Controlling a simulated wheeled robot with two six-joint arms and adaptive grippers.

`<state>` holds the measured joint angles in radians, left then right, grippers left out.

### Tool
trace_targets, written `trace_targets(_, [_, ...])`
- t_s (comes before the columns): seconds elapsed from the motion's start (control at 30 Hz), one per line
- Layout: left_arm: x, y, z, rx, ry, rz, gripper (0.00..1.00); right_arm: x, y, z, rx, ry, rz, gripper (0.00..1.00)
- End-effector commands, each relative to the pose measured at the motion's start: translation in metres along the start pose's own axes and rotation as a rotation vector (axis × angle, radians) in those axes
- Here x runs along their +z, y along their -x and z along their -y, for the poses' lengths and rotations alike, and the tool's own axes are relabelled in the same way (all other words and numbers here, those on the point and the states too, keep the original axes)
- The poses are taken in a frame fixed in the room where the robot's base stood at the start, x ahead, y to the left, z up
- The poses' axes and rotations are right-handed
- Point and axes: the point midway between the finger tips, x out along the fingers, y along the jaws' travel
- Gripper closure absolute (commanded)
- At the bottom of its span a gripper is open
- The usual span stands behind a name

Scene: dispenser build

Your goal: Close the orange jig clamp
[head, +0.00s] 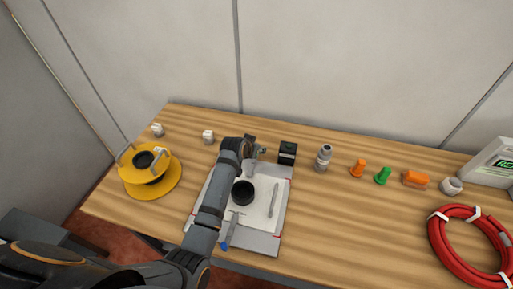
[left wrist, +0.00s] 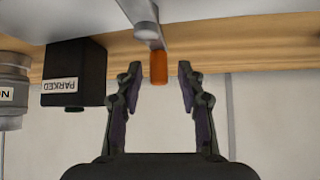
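In the left wrist view, the clamp's grey lever (left wrist: 140,14) comes down from the top and ends in an orange tip (left wrist: 159,68). My left gripper (left wrist: 160,72) is open, its two fingertips on either side of the orange tip with a gap on both sides. In the head view, my left gripper (head: 253,149) is over the far edge of a pale work plate (head: 258,243). The orange tip cannot be made out there. A black ring (head: 243,192) sits on the plate. My right gripper is not in view.
A black box (head: 287,152) marked PARKED (left wrist: 72,72) and a grey fitting (head: 324,158) stand close right of the gripper. A yellow spool stand (head: 150,177) is at left. Small orange and green parts and a red hose coil (head: 472,247) are at right. The front right-centre table is clear.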

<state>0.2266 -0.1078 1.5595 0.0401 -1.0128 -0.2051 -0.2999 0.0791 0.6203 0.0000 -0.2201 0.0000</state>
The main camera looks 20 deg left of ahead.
Motion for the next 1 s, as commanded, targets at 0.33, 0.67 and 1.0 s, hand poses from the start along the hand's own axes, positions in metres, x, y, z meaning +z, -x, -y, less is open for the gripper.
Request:
trace_targets(0.33, [0.000, 0.026, 0.000, 0.000, 0.001, -0.001, 0.61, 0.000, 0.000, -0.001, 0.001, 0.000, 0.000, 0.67])
trace_targets(0.67, [0.000, 0.101, 0.000, -0.001, 0.000, -0.002, 0.61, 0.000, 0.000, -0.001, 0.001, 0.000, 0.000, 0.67])
trace_targets(1.0, [0.000, 0.120, 0.000, 0.000, 0.000, 0.000, 0.61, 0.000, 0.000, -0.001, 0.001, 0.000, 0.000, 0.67])
